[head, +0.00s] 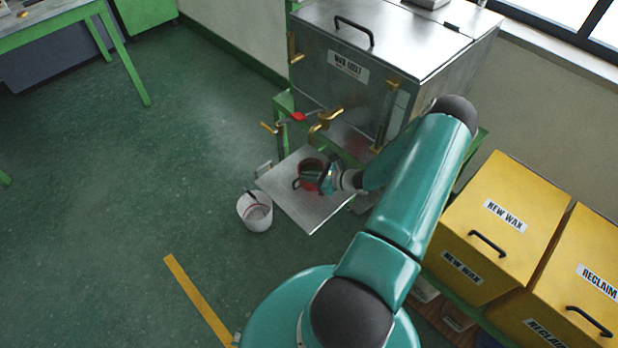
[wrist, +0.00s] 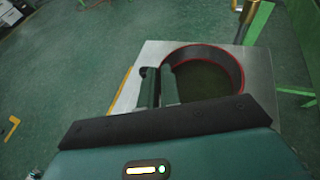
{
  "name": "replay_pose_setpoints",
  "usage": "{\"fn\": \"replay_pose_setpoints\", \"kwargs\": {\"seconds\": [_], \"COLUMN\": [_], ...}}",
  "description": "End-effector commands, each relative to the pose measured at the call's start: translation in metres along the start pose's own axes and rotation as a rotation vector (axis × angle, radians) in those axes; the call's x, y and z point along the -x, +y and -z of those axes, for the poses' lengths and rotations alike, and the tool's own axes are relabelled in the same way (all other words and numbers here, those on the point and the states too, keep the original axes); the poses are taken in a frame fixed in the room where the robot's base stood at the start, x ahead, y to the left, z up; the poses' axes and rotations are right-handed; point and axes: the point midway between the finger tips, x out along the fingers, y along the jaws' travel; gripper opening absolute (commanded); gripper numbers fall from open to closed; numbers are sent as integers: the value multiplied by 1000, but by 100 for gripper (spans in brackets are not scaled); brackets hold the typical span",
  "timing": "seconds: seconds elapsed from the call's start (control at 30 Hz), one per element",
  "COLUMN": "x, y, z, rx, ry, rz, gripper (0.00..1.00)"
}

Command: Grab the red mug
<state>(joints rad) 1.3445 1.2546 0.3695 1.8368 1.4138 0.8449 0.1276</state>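The red mug (head: 310,165) stands upright on a metal shelf (head: 318,217) below the wax unit, its handle showing at its left in the head view. In the wrist view the mug (wrist: 228,62) shows its red rim and a dark inside. My gripper (head: 322,181) is right at the mug, overlapping its right side in the head view. In the wrist view the fingers (wrist: 158,86) stand close together, with a narrow gap, at the mug's left edge. They hide part of the rim, and I cannot see whether anything is between them.
A white bucket (head: 255,212) stands on the floor left of the shelf. Brass taps (head: 325,122) and the metal wax unit (head: 395,45) rise behind the mug. Yellow wax bins (head: 505,225) stand at the right. The green floor to the left is mostly clear.

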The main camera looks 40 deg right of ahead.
Motion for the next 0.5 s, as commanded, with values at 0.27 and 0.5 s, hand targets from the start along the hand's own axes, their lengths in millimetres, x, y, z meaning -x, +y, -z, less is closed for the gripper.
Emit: {"fn": "replay_pose_setpoints", "kwargs": {"seconds": [0.27,0.5], "x": [5,18], "y": [-2,1], "z": [1,-29], "rx": [-4,-1], "ry": [16,12], "rz": [6,4], "gripper": [0,0]}}
